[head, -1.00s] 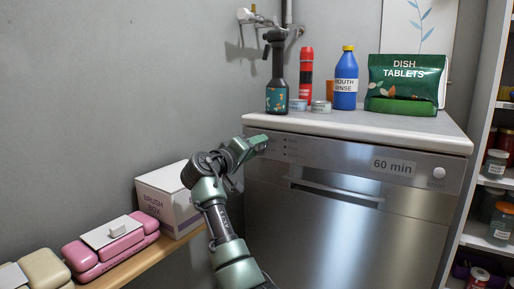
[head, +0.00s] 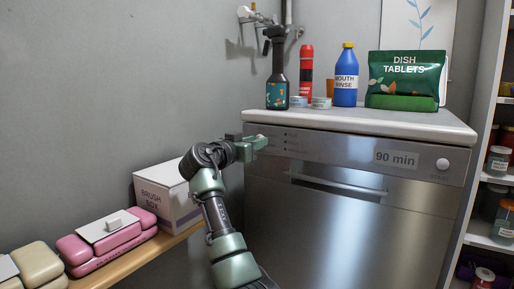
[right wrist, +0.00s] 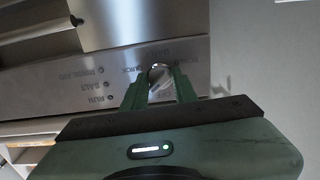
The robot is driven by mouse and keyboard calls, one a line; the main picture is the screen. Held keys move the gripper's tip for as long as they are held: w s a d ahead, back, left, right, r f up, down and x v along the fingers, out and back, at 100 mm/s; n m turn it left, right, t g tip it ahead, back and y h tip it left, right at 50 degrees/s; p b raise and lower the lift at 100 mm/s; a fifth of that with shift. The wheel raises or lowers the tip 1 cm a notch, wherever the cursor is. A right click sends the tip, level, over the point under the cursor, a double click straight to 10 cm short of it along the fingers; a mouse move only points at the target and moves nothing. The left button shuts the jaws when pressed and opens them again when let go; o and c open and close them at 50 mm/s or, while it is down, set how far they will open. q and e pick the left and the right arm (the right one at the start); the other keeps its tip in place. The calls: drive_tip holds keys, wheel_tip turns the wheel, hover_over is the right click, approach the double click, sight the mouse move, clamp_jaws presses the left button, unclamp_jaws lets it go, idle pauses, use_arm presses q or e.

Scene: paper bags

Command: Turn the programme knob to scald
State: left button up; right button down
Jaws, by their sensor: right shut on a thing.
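The dishwasher (head: 330,225) has a brushed metal front, and its display (head: 396,160) reads "90 min". My right gripper (head: 262,142) is at the left end of its control panel. In the right wrist view, my right gripper (right wrist: 159,80) is shut on the round metal programme knob (right wrist: 158,70), one finger on each side. The knob is hidden behind the gripper in the head view. My left gripper is not in view.
A round start button (head: 442,164) sits at the panel's right end. A brush box (head: 165,200) is left of my arm on a wooden shelf. A wall bounds the left.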

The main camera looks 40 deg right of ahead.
drive_tip(key=c, duration=1.1)
unclamp_jaws()
drive_tip(key=shift+c, duration=0.2)
drive_tip(key=v, duration=0.6)
